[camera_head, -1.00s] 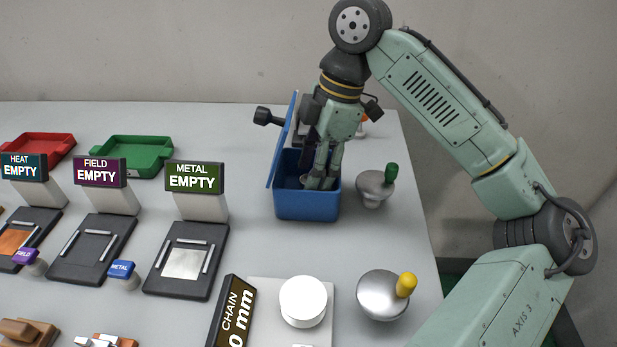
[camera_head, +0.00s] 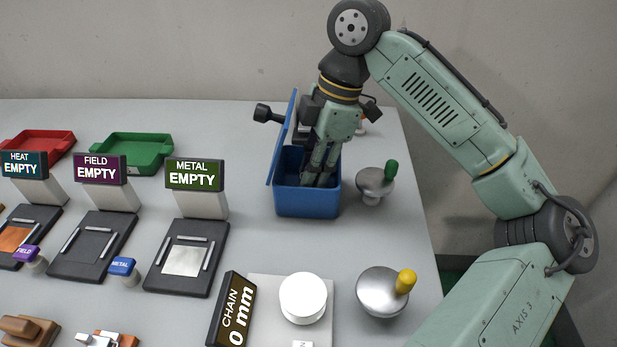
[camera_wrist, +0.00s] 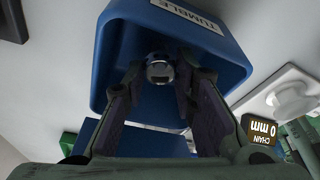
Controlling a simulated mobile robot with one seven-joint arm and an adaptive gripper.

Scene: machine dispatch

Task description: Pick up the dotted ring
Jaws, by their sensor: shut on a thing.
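A small dark grey ring-like piece (camera_wrist: 160,70) with a lighter band shows between my fingertips in the wrist view; I cannot make out dots on it. My gripper (camera_head: 318,182) reaches down into the open blue box (camera_head: 306,206), and its fingers are shut on this piece. The blue box also shows in the wrist view (camera_wrist: 222,52), with a label reading TUMBLE on its wall. In the head view the fingertips are partly inside the box and the piece is hidden.
The box's lid stands open on its left side. A metal knob with a green handle (camera_head: 375,182) stands close to its right. Another with a yellow handle (camera_head: 383,292) stands nearer. Label stands and pads fill the left; a green tray (camera_head: 132,153) lies behind.

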